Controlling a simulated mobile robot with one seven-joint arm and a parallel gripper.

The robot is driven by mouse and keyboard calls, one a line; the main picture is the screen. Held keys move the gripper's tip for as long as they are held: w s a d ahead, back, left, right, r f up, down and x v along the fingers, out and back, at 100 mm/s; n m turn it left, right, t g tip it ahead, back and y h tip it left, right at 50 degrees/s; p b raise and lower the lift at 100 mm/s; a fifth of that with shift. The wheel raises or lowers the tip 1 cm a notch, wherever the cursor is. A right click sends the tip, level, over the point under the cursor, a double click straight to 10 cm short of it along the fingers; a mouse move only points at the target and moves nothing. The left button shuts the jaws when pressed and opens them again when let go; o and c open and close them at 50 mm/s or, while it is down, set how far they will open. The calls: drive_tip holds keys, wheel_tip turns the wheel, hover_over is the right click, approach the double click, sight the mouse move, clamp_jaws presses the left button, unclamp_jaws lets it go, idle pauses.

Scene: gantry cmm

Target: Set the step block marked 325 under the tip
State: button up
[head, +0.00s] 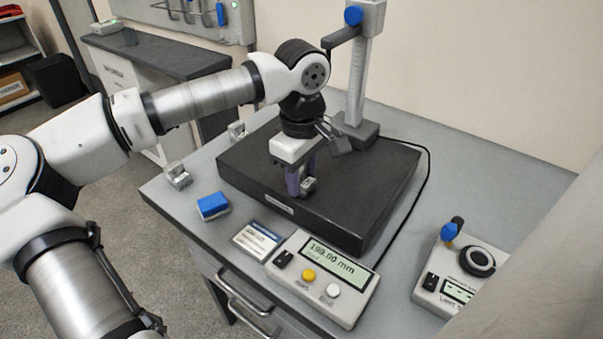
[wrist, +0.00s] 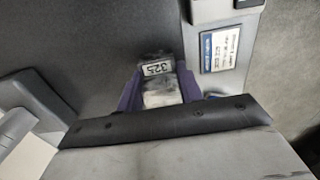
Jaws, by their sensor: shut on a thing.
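The step block marked 325 (wrist: 157,68) sits between the purple fingers of my gripper (wrist: 160,88) in the wrist view, its number facing the camera. In the head view my gripper (head: 300,184) points down over the black plate (head: 365,205), with the grey metal block (head: 309,185) at its fingertips. I cannot tell whether the block touches the plate. The gauge stand (head: 358,100) rises at the plate's back edge, behind my gripper. The tip is hidden or too small to make out, so its distance from the block is unclear.
Two other small metal blocks stand on the bench's left side, one nearer (head: 178,175) and one farther (head: 237,131). A blue box (head: 213,206), a card (head: 257,240) and the readout box (head: 322,277) line the front. A control box (head: 462,275) stands right, beyond a black cable.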

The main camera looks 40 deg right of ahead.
sight(302, 170)
drive_tip(key=o, duration=1.6)
drive_tip(key=shift+c, duration=0.2)
drive_tip(key=shift+r, duration=0.15)
drive_tip(key=shift+r+p, duration=2.3)
drive_tip(key=shift+r, duration=1.1)
